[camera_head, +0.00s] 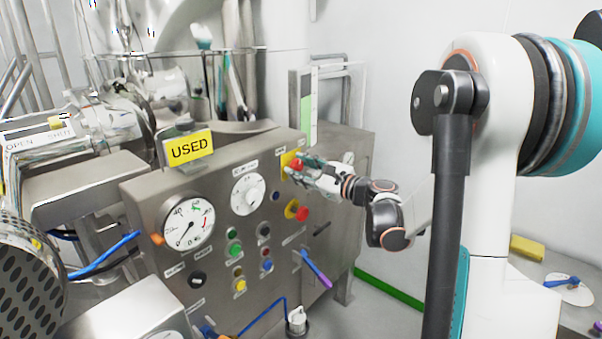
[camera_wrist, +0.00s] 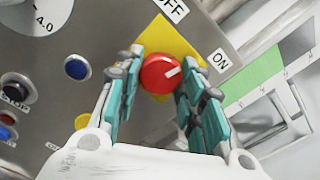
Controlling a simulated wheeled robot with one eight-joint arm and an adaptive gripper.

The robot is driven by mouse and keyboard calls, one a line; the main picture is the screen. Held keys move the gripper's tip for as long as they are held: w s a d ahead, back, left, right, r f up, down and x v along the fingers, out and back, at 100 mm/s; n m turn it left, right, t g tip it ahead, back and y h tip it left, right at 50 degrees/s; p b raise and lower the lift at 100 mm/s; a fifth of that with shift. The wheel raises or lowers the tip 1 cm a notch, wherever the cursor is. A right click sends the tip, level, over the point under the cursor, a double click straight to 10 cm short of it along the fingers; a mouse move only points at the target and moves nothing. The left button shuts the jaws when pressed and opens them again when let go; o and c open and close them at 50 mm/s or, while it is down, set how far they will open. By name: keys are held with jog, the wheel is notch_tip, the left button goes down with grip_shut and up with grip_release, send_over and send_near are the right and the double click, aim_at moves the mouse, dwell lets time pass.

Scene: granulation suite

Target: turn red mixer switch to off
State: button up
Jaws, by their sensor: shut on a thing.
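The red mixer switch (camera_wrist: 160,73) is a round red knob with a white pointer line, on a yellow plate (camera_wrist: 158,35) with OFF and ON labels. In the wrist view its white line points to the upper right, toward the ON label (camera_wrist: 221,61); the OFF label (camera_wrist: 173,8) is above. My gripper (camera_wrist: 158,80) has its teal-padded fingers on either side of the knob, shut on it. In the head view my gripper (camera_head: 308,172) is at the panel's upper right, partly covering the red switch (camera_head: 297,164) and its yellow plate.
The grey control panel (camera_head: 150,200) carries dials, several coloured buttons and a second red knob (camera_head: 302,213) on yellow below my gripper. A yellow USED sign (camera_head: 189,149) stands on top.

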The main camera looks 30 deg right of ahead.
jog(key=n+b, duration=0.1)
jog(key=n, duration=0.5)
jog(key=n+b, duration=0.1)
jog(key=n, duration=0.4)
jog(key=shift+n, duration=0.3)
dwell(0.4)
jog(key=o, duration=1.1)
jog(key=shift+c, duration=0.2)
jog(key=shift+d, duration=0.1)
jog(key=v, duration=1.2)
jog(key=shift+r, duration=0.1)
